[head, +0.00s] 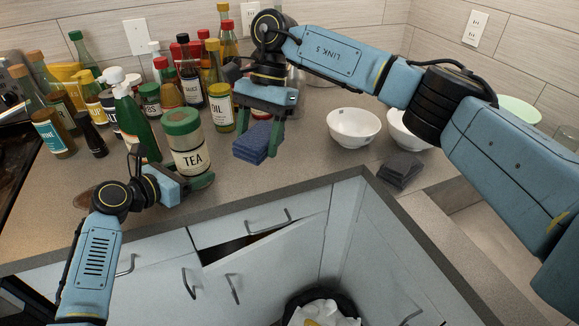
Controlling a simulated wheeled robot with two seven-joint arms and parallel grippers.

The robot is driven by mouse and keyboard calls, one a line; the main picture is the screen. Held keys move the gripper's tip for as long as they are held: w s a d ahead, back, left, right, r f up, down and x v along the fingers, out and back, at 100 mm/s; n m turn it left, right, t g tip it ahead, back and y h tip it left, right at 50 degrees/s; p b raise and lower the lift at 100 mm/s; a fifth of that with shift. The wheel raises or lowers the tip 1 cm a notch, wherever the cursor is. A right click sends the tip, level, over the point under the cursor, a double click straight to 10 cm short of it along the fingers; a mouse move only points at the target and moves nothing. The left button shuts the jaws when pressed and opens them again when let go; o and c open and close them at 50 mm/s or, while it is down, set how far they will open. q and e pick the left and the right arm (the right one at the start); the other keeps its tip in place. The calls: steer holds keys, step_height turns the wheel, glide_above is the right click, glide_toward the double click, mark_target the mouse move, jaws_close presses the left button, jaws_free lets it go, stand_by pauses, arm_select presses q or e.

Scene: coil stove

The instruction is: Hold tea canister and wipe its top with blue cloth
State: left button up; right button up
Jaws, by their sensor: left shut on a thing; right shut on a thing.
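The tea canister (189,150) stands upright on the counter, with a green lid (181,121) and a cream label reading TEA. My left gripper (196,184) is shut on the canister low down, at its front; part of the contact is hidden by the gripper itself. The blue cloth (254,142) is a folded dark blue stack. My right gripper (262,127) comes down from above and is shut on the cloth, to the right of the canister. The cloth is apart from the lid.
Bottles and jars crowd the counter behind and left of the canister, including a green bottle (138,125) close by. White bowls (353,128) and a dark folded cloth (401,171) sit to the right. A drawer front (258,240) is ajar below, near a bin (320,300).

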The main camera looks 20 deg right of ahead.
steer(key=w+a+r+m+t+y, duration=0.1)
steer(key=w+a+r+m+t, duration=0.3)
steer(key=w+a+r+m, duration=0.4)
step_height(320, 180, up, 6)
steer(key=m+t+h, duration=0.1)
steer(key=m+t, duration=0.1)
steer(key=m, duration=0.7)
glide_above(164, 118)
steer(key=d, duration=0.1)
steer(key=shift+s+f, duration=0.25)
steer(key=shift+f, duration=1.55)
steer(key=shift+s+f, duration=0.2)
steer(key=shift+f, duration=1.55)
steer(key=shift+w+d+f, duration=0.1)
steer(key=shift+d+f, duration=0.4)
steer(key=shift+f, duration=0.1)
steer(key=shift+c, duration=0.3)
steer(key=shift+w+d+f, duration=0.1)
steer(key=shift+d, duration=1.4)
steer(key=shift+s+a, duration=0.2)
steer(key=shift+a, duration=1.8)
step_height(164, 118, up, 8)
